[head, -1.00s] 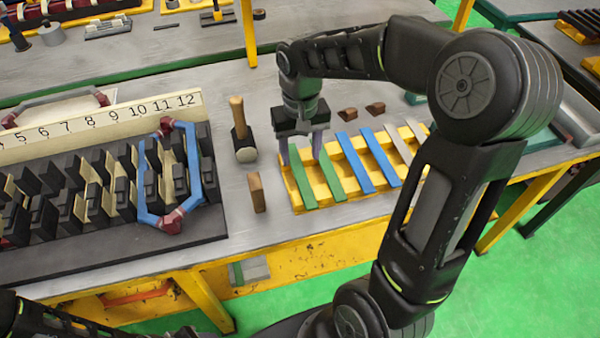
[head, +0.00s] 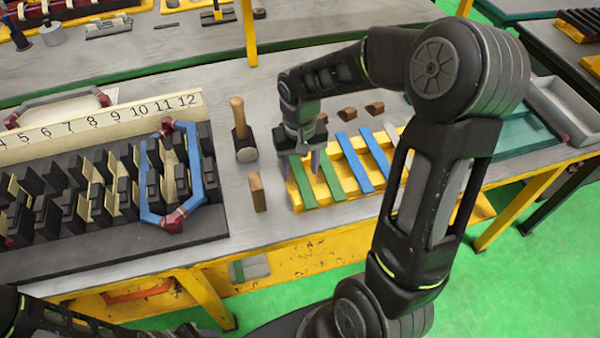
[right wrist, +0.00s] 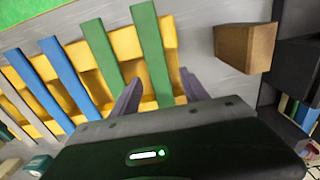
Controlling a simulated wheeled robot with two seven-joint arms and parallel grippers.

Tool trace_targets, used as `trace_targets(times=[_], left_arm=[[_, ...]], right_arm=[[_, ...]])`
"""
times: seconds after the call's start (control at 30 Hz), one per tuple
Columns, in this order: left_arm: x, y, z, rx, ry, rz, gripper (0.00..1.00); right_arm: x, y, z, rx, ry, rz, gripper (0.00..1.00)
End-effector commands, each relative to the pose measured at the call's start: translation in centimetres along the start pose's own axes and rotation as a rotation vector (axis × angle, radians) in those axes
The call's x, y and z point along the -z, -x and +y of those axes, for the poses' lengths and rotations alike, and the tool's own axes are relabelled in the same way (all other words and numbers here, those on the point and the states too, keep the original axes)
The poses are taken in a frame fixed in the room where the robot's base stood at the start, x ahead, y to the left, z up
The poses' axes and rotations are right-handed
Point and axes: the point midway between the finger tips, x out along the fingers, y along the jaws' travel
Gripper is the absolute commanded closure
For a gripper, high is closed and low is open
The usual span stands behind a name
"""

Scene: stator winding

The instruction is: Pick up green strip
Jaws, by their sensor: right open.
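Two green strips lie across the yellow slotted tray (head: 353,188). The left green strip (head: 302,190) is at the tray's left end; the right green strip (head: 331,181) is beside it. My right gripper (head: 304,165) is open and empty, pointing down over the far part of the left green strip. In the right wrist view its fingers (right wrist: 159,92) stand on either side of that strip (right wrist: 151,45), and the other green strip (right wrist: 101,50) lies outside them, to the left. The gripper body hides the strip's far end. My left gripper is not in view.
Two blue strips (head: 354,162) lie further right on the tray. A brown block (head: 257,191) and a hammer (head: 242,135) stand left of it. Small brown wedges (head: 347,114) lie behind. The black stator (head: 100,240) with a blue coil (head: 195,165) is at left.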

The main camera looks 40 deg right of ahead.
Motion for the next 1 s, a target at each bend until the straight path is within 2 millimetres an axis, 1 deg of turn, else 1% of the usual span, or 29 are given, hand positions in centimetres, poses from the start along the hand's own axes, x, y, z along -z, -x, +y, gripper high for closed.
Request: trace_targets(times=[0.13, 0.77, 0.8, 1.0], left_arm=[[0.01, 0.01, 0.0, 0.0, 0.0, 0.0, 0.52], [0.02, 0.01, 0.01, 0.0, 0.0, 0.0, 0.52], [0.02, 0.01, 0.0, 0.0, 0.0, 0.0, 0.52], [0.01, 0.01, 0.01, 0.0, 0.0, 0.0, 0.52]], right_arm=[[0.01, 0.02, -0.01, 0.0, 0.0, 0.0, 0.47], [0.01, 0.03, -0.01, 0.0, 0.0, 0.0, 0.99], [0.01, 0.03, -0.01, 0.0, 0.0, 0.0, 1.0], [0.01, 0.02, -0.01, 0.0, 0.0, 0.0, 1.0]])
